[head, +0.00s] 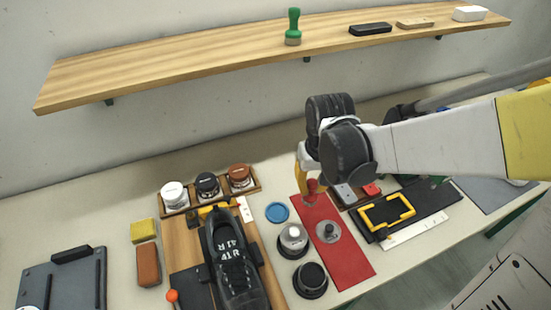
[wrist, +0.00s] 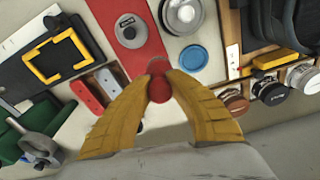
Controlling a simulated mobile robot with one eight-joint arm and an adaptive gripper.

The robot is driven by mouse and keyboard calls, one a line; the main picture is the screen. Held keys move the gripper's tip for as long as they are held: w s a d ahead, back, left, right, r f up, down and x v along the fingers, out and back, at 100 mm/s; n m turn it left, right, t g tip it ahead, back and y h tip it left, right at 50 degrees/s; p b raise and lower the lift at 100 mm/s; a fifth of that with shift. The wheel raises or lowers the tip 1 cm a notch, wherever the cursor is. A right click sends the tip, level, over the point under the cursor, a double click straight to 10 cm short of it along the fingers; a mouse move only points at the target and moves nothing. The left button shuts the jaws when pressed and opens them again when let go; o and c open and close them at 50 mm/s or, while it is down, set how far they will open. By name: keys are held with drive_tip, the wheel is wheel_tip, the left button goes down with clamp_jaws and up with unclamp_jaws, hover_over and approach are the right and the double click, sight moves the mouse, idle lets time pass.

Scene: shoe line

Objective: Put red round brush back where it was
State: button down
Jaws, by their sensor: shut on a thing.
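The red round brush (head: 312,187) is between the fingertips of my gripper (head: 307,184), at the far end of the red mat (head: 348,269). I cannot tell whether the brush's underside touches the mat. A grey round piece with a dark knob (head: 328,231) sits on the middle of the mat; it also shows in the wrist view (wrist: 130,31).
A blue disc (head: 277,212) and two round tins (head: 293,238) (head: 310,278) lie left of the mat. A black shoe (head: 235,260) stands farther left. Right are a small tray with a red block (head: 371,189) and a yellow frame (head: 387,213). A wall shelf (head: 200,70) carries a green-handled brush (head: 293,27).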

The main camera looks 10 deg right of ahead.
drive_tip(key=shift+w+a+f+b, duration=0.45)
drive_tip(key=shift+a+f+b, duration=0.25)
drive_tip(key=shift+a+f, duration=0.8)
drive_tip(key=shift+w+a+f+b, duration=0.5)
drive_tip(key=shift+a+f+b, duration=0.15)
drive_tip(key=shift+a+f, duration=0.85)
drive_tip(key=shift+w+a+f+b, duration=0.45)
drive_tip(key=shift+a+f+b, duration=0.25)
drive_tip(key=shift+a+f, duration=0.75)
drive_tip(key=shift+d+f, duration=0.25)
drive_tip(key=shift+f, duration=0.05)
drive_tip(key=shift+f, duration=0.15)
drive_tip(key=c, duration=1.4)
unclamp_jaws()
